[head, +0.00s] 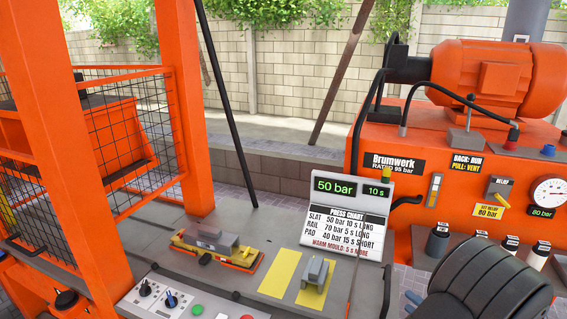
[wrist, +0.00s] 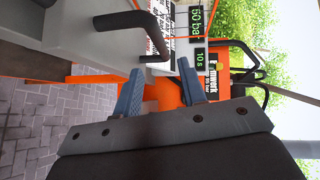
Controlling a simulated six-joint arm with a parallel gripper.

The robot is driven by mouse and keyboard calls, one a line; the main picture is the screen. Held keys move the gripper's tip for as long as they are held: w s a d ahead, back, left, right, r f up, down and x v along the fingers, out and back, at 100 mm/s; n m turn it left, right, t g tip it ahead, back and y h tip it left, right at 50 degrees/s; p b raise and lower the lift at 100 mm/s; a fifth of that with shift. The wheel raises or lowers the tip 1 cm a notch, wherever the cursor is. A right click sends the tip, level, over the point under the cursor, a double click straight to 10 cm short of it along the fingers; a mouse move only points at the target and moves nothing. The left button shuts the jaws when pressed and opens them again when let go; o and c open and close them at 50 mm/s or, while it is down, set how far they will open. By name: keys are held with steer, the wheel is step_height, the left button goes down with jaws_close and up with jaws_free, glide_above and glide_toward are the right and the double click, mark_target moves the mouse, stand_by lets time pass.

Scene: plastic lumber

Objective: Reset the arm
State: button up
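My gripper (wrist: 160,68) shows in the wrist view with its two blue-grey fingers spread apart. Nothing is held between them. The wrist view is turned on its side, and beyond the fingers it shows the orange press unit and the display sign (wrist: 197,30).
The grey bench carries a yellow-orange mould (head: 215,248), a grey block (head: 315,273) on yellow markings and a control panel (head: 165,300). The press chart sign (head: 348,215) stands behind. The orange pump unit (head: 440,160) and mesh-guarded orange frame (head: 185,110) flank the bench.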

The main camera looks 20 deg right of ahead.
mark_target(387, 281)
steer(key=w, duration=0.3)
steer(key=w+f, duration=0.1)
steer(key=w, duration=0.6)
steer(key=shift+f, duration=0.25)
stand_by(1.0)
steer(key=s+r, duration=0.2)
steer(key=s, duration=1.4)
steer(key=shift+r, duration=0.2)
steer(key=shift+s, duration=0.1)
steer(key=shift+w+f, duration=0.4)
steer(key=shift+w, duration=2.35)
steer(key=shift+w+f, duration=0.4)
steer(key=shift+w, duration=2.35)
steer(key=shift+w+f, duration=0.4)
steer(key=shift+w, duration=2.35)
steer(key=shift+w+a, duration=0.15)
steer(key=shift+a, duration=0.1)
